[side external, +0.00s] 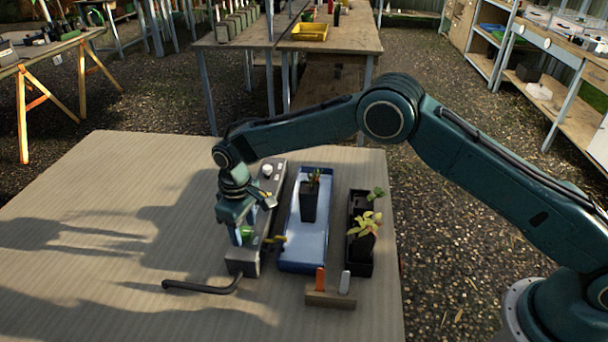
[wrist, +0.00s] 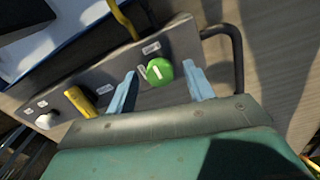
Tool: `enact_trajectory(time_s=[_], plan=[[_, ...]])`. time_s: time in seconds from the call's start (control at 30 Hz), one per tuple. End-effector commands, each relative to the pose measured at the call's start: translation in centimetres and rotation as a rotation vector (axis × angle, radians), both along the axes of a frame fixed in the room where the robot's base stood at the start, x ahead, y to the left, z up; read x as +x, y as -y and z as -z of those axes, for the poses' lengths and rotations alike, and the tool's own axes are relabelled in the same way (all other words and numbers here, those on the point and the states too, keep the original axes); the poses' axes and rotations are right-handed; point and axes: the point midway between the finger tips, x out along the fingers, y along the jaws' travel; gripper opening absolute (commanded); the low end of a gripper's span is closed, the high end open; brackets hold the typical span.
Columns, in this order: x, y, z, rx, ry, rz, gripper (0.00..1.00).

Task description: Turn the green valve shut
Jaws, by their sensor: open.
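The green valve (wrist: 159,71) is a round knob with a pale line mark, on a grey manifold box (wrist: 187,42) in the wrist view. My gripper (wrist: 160,85) is open, with one light-blue finger on each side of the green knob and a visible gap to each. In the side view my gripper (side external: 240,236) points down over the near end of the box (side external: 243,264), and a bit of the green knob (side external: 247,231) shows between the fingers. I cannot tell how far the fingertips reach down beside it.
The box also carries a yellow handle (wrist: 81,101) and a white knob (wrist: 44,121). A blue tray (side external: 303,262) with a potted plant (side external: 310,200) stands right of it, then a black planter (side external: 357,268). A dark hose (side external: 205,288) lies in front. The table's left side is clear.

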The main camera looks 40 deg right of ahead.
Motion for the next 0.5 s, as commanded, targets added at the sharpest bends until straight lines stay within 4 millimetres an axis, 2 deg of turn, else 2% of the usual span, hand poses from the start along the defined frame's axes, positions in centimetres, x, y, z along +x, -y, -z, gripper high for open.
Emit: enact_trajectory(time_s=[0.27,0.5], plan=[[0.0,0.0,-0.6,0.001,0.001,-0.001,0.52],[0.0,0.0,-3.1,0.002,0.003,-0.001,0.52]])
